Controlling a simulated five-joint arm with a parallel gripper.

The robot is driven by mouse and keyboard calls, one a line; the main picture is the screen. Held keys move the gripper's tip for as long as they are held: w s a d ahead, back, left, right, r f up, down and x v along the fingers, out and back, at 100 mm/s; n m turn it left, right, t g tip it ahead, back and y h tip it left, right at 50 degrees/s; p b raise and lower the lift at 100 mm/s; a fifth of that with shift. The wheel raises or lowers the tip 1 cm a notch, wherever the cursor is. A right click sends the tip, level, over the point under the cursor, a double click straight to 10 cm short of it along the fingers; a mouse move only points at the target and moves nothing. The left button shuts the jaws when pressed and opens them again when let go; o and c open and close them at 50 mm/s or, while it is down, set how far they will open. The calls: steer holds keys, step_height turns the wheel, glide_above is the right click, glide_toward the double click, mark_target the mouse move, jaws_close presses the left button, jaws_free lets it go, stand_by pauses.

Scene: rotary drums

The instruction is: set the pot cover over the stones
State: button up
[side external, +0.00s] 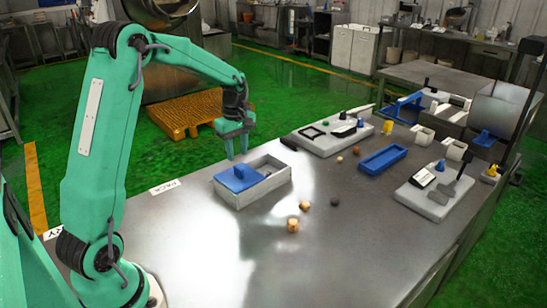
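A flat blue piece with an upright grip (238,178), which may be the pot cover, rests in the left part of a grey open box (268,184). My gripper (237,153) is above and behind the box, pointing down, with its fingers apart and nothing visible between them. Small stone-like pieces lie loose on the metal table: a tan one (305,205), a dark one (335,202), a pale one (339,159) and a brown one (356,151). No cover is over them. The box's inside is partly hidden by the blue piece.
A blue tray (382,159) lies to the right, with grey boards holding tools behind (325,143) and at right (425,201). White cups and a yellow cylinder (387,127) stand farther back. The front table is clear.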

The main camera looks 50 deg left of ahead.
mark_target(239, 167)
steer(key=shift+f, duration=3.25)
jaws_close()
